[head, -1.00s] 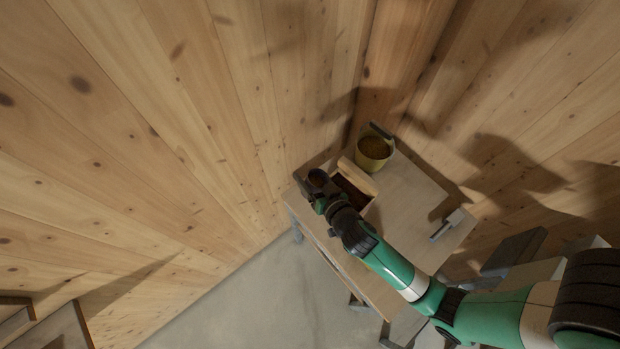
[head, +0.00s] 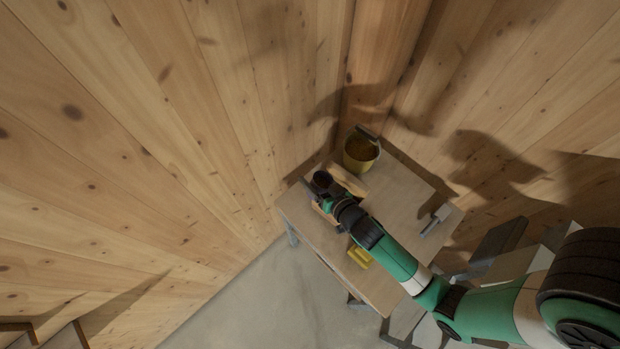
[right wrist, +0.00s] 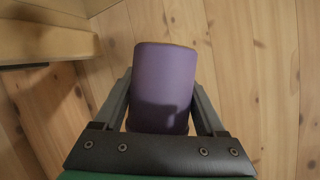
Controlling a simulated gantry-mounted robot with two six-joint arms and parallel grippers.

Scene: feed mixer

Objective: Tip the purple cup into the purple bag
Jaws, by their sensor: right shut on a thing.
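My right gripper (head: 321,186) is shut on the purple cup, over the left end of the table. In the right wrist view the purple cup (right wrist: 165,80) sits between my two fingers, its side toward the camera and its rim at the top. In the head view its dark round opening (head: 322,177) faces up toward the camera, so it looks about upright. What is inside is too dark to tell. I cannot make out a purple bag in either view. My left gripper is not in view.
A wooden box (head: 352,187) is mostly hidden under my right gripper and arm. A yellow bucket (head: 361,150) with brownish contents stands behind it. A yellow object (head: 360,257) and a grey-handled tool (head: 436,218) lie on the table (head: 400,200). Plank walls rise close behind.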

